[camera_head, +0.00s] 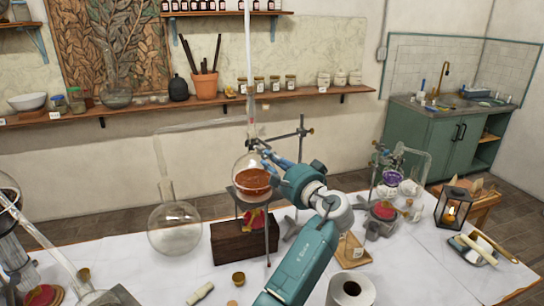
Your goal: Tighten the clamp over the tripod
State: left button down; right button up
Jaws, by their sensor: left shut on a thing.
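A round flask of amber liquid (254,182) sits over a tripod (268,235), above a dark wooden block (232,243). A tall glass tube rises from the flask's neck. A stand rod (302,132) with a cross bar rises behind it, and the clamp at the flask's neck (254,144) is mostly hidden by my gripper. My left gripper (265,152) reaches in from the front and is shut at the clamp beside the neck. The fingers hide the exact part held. My right gripper is not in view.
A clear round flask (174,229) stands left of the tripod. Right are a second glass setup with purple liquid (391,178), a lantern (453,208) and a tray (472,250). A wall shelf (160,105) runs behind.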

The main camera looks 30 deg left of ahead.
pick_arm(q)
jog(key=shift+r+m, duration=0.35)
jog(key=shift+m, duration=0.25)
jog(key=c, duration=1.7)
grip_release()
jog(key=shift+c, duration=0.2)
jog(key=shift+o, duration=0.4)
jog(key=shift+w+a+f, duration=0.1)
jog(key=shift+a+f, duration=0.05)
jog(key=shift+f, duration=0.1)
jog(key=v, duration=1.2)
